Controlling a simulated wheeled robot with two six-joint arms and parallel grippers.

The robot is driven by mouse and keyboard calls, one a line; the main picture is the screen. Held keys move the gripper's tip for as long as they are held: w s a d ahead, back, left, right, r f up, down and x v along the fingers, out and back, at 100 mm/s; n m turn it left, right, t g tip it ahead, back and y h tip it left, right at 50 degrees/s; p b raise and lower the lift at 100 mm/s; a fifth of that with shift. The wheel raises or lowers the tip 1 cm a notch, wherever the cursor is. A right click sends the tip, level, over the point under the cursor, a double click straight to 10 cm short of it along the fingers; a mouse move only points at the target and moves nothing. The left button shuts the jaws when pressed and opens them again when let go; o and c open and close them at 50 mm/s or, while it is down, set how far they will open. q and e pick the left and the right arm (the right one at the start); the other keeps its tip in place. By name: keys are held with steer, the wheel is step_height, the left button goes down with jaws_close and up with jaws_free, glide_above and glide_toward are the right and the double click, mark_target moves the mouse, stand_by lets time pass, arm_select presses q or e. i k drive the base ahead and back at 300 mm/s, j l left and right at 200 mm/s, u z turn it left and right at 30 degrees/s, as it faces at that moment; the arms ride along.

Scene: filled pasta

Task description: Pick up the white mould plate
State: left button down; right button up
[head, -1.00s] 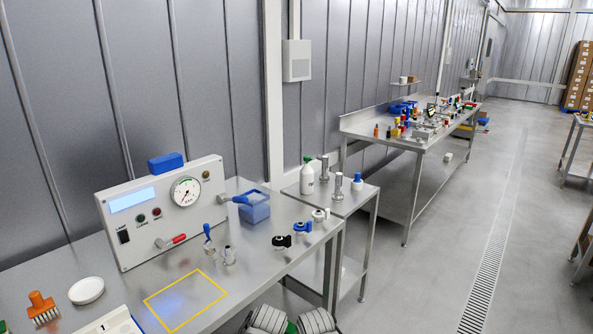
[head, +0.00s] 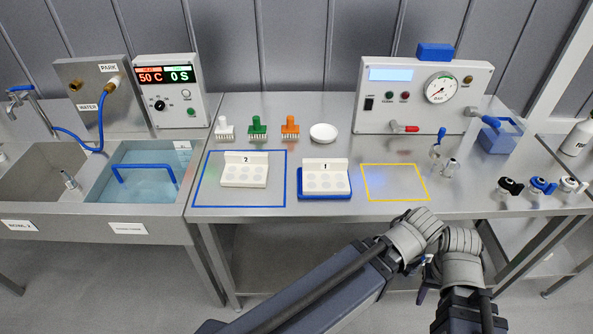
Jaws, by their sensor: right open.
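Two white mould plates stand on the steel table. Plate 2 (head: 244,175) lies inside the blue outlined square, left of centre. Plate 1 (head: 325,178) lies to its right on a blue base (head: 325,197). Both have rows of shallow round marks and a raised numbered back edge. My right gripper (head: 425,281) is open, small and partly hidden by my arm, in front of the table's edge. It is well apart from both plates, to the right and nearer to me. My left gripper is not in view.
A white, a green (head: 257,127) and an orange stamp and a white dish (head: 323,133) stand behind the plates. The yellow outlined square (head: 395,183) is empty. A gauge box (head: 425,95) stands at the back right; a water basin (head: 137,172) is at left.

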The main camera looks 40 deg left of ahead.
mark_target(320, 176)
steer(key=u, duration=1)
steer(key=k+j+z, duration=0.1)
steer(key=j+z, duration=0.2)
steer(key=k+j+z, duration=0.1)
steer(key=j+z, duration=0.2)
steer(key=k+j+z, duration=0.15)
steer(key=j+z, duration=0.15)
steer(key=j, duration=0.15)
steer(key=i, duration=0.45)
